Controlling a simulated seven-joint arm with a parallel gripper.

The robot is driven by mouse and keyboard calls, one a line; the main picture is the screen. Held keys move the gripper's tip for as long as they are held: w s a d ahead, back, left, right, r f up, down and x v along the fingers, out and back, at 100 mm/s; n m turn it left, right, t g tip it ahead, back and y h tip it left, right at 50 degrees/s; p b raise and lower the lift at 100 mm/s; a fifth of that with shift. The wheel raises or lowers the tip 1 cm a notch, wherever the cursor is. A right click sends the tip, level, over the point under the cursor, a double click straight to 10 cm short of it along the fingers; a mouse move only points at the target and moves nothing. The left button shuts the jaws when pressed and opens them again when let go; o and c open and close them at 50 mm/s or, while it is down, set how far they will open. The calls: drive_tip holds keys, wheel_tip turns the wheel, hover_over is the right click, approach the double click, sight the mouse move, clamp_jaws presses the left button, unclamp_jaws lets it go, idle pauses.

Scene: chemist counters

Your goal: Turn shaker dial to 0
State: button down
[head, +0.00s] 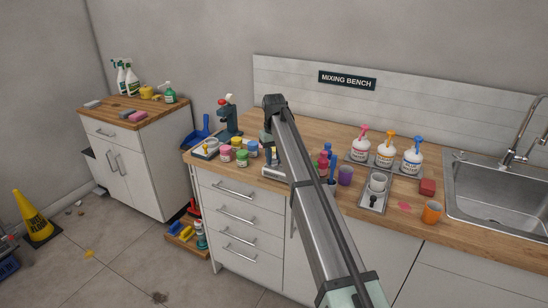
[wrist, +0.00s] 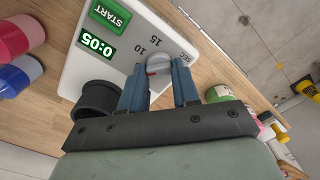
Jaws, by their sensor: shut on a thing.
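The shaker (wrist: 80,65) is a white box in the wrist view. It has a green START button (wrist: 110,12) and a green display (wrist: 97,42) reading 0:05. Its round grey dial (wrist: 158,62) has a red mark, and the printed 10, 15 and SEC show around it. My gripper (wrist: 159,74) has its two blue fingers on either side of the dial, shut on it. The 0 marking is not visible. A black round part (wrist: 97,98) sits on the shaker beside the left finger. In the head view my arm hides most of the shaker and dial.
Pink, green and yellow-labelled jars (head: 241,158) stand left of my arm on the wooden counter (head: 330,135). Pump bottles (head: 385,153), a cup tray (head: 373,200), a red block (head: 427,187), an orange cup (head: 432,212) and the sink (head: 500,190) are to the right.

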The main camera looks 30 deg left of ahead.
drive_tip(key=n, duration=0.4)
drive_tip(key=shift+n, duration=0.3)
drive_tip(key=shift+s+n, duration=0.1)
drive_tip(key=shift+n, duration=1.7)
drive_tip(key=c, duration=0.8)
unclamp_jaws()
wheel_tip(320, 180, up, 14)
drive_tip(key=shift+f, duration=0.1)
